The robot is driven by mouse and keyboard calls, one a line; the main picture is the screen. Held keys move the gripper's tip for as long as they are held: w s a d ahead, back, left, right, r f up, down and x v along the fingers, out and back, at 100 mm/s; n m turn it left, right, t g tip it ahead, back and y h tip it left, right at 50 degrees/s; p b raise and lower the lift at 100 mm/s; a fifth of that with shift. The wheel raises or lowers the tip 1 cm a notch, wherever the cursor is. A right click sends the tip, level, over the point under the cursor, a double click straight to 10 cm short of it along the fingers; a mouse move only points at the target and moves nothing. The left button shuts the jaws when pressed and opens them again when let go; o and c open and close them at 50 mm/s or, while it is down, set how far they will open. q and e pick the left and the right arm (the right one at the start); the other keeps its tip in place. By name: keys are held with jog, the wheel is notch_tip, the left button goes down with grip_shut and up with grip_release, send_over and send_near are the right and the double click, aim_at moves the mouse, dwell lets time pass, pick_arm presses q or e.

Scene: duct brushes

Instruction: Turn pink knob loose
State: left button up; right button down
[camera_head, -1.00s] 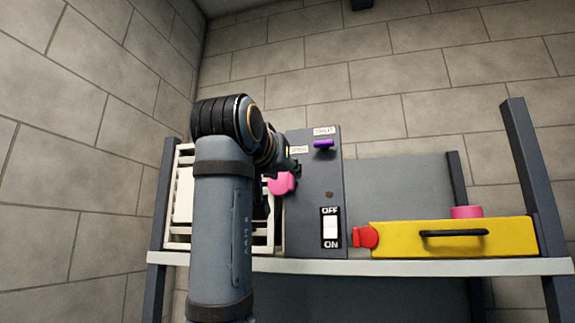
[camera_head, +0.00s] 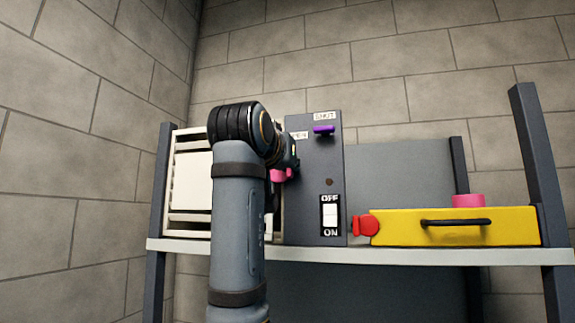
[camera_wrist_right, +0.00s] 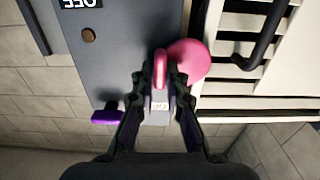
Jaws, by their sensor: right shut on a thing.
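The pink knob (camera_wrist_right: 187,58) shows in the right wrist view as a round disc with a raised grip, beside the edge of the grey panel (camera_wrist_right: 120,50). My right gripper (camera_wrist_right: 160,80) has its two fingertips on either side of the raised grip and is shut on it. In the head view my right arm comes up from the bottom and hides most of the gripper. Only a small part of the pink knob (camera_head: 281,175) shows there. My left gripper is not in view.
The panel carries a purple lever (camera_head: 323,129) and a white OFF/ON switch (camera_head: 330,213). A white slatted frame (camera_head: 192,190) stands left of it. A yellow box (camera_head: 400,229) with a red knob (camera_head: 365,225) and a black handle sits right on the shelf (camera_head: 400,255). Grey posts flank the shelf.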

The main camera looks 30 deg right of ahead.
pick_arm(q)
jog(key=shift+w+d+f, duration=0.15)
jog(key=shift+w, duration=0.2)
pick_arm(e)
jog(key=shift+n, duration=0.3)
pick_arm(q)
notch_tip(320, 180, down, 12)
jog(key=b, duration=1.2)
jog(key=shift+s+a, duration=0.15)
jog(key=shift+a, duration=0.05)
pick_arm(e)
jog(key=shift+s+f+n, duration=0.1)
jog(key=shift+f+n, duration=0.1)
jog(key=shift+n, duration=8.5)
jog(key=shift+f+n, duration=0.15)
jog(key=shift+n, duration=8.55)
